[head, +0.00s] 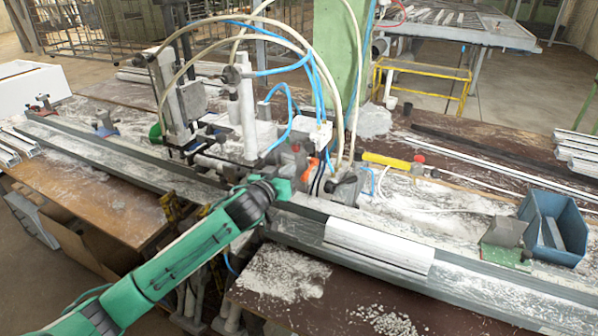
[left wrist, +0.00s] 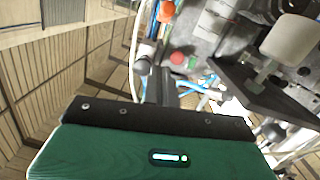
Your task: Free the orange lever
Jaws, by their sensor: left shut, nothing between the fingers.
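The orange lever (head: 312,164) shows as a small patch of orange on the clamp unit in the middle of the bench. An orange part, seemingly the same lever, shows at the top edge of the left wrist view (left wrist: 166,11). My left gripper (head: 284,187) is low beside the clamp unit, just left of and nearer than the lever. Its fingers (left wrist: 166,80) are shut and empty, pointing towards the machine, and look apart from the orange part. The fingertips are hard to make out in the head view. My right gripper is in neither view.
A red button (left wrist: 177,58) and a green button sit close to the fingertips. Blue hoses (head: 290,100) and pale cables loop over the machine. A light profile (head: 378,246) lies on the front rail. A blue bin (head: 553,228) stands at the right.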

